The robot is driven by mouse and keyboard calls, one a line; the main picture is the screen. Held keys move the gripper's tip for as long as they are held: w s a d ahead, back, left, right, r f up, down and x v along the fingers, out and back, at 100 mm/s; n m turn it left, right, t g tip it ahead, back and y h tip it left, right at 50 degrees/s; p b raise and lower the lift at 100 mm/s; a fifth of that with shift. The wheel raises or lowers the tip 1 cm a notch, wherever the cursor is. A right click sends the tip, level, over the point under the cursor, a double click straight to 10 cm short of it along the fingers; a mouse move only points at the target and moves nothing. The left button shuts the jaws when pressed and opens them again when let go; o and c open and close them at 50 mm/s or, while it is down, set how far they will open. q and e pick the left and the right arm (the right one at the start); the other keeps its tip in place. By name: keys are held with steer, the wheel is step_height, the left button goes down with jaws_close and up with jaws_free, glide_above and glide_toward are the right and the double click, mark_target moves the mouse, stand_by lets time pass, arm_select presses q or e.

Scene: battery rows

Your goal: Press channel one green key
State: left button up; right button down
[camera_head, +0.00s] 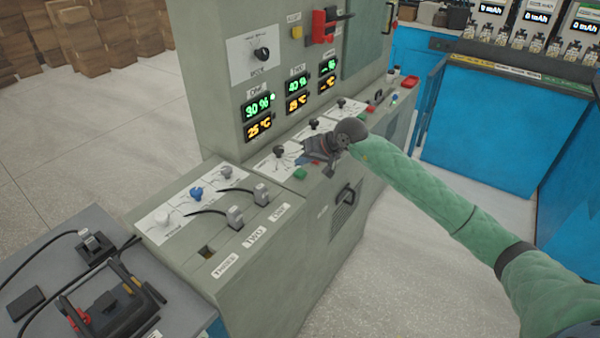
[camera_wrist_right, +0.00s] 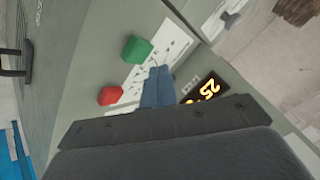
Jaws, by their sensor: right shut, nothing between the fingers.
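The green key (camera_head: 300,174) sits at the front edge of the cabinet's ledge, below the display column marked ONE (camera_head: 257,104). It shows clearly as a green block in the right wrist view (camera_wrist_right: 137,49). A red key (camera_wrist_right: 110,95) is beside it. My right gripper (camera_head: 302,161) is shut and empty, just above the ledge near the green key. Its blue fingertips (camera_wrist_right: 158,86) appear beside both keys, apart from the green one in the picture. Whether they touch the panel I cannot tell. My left gripper is not in view.
The ledge carries several black knobs (camera_head: 313,124). A lower box (camera_head: 240,215) with knobs and plugs stands at left. A black handle (camera_head: 346,194) sticks out of the cabinet front. Blue counters (camera_head: 480,125) stand at right, with open floor between.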

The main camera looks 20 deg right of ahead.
mark_target(303, 173)
steer(key=shift+r, duration=2.05)
